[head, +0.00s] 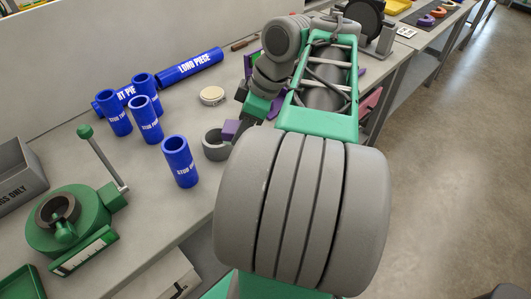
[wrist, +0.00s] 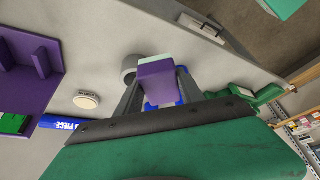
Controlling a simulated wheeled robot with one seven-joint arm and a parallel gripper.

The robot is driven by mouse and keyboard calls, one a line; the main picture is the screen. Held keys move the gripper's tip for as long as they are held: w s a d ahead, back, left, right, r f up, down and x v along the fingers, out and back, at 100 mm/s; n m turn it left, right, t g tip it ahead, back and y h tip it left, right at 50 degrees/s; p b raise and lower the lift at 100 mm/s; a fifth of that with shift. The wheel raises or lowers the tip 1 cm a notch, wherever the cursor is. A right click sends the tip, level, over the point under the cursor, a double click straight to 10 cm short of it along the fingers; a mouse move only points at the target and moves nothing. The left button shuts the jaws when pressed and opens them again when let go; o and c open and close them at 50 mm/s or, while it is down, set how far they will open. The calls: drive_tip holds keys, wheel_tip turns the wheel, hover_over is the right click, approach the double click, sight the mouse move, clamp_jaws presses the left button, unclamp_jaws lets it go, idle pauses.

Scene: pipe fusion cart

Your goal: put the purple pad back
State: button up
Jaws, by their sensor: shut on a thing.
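The purple pad (wrist: 156,84) is between the two dark fingers of my gripper (wrist: 155,98) in the wrist view, and the gripper is shut on it. One end of the pad is pale. In the head view the pad (head: 230,130) shows as a small purple block at my gripper (head: 243,123), above the bench and close to a grey ring (head: 215,145). A purple rack with upright dividers (wrist: 28,72) stands at the left of the wrist view, apart from the pad. In the head view my arm hides most of this area.
Several blue stub pieces (head: 179,162) stand on the bench to the left, with a blue long piece (head: 190,67) lying behind. A white round disc (head: 212,95) lies nearby. A green clamp with a lever (head: 70,220) is at the front left.

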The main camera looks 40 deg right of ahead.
drive_tip(key=s+d+f+n+b, duration=0.1)
drive_tip(key=s+d, duration=0.1)
drive_tip(key=s, duration=0.3)
drive_tip(key=shift+n+y, duration=0.3)
drive_tip(key=shift+n, duration=0.1)
drive_tip(key=w+d+f+b, duration=0.1)
drive_tip(key=w+d+f, duration=0.3)
drive_tip(key=d, duration=0.1)
drive_tip(key=w+d+f+b, duration=0.2)
drive_tip(key=w+d+f, duration=0.3)
drive_tip(key=shift+d+f, duration=0.1)
drive_tip(key=shift+f, duration=0.2)
drive_tip(key=f, duration=0.1)
drive_tip(key=f+b, duration=0.1)
drive_tip(key=f, duration=0.1)
drive_tip(key=shift+w+d+b, duration=0.15)
drive_tip(key=shift+d+b, duration=0.1)
drive_tip(key=shift+b, duration=0.1)
drive_tip(key=shift+f, duration=0.2)
drive_tip(key=shift+f, duration=0.1)
drive_tip(key=o, duration=0.7)
drive_tip(key=shift+f, duration=0.1)
drive_tip(key=o, duration=0.5)
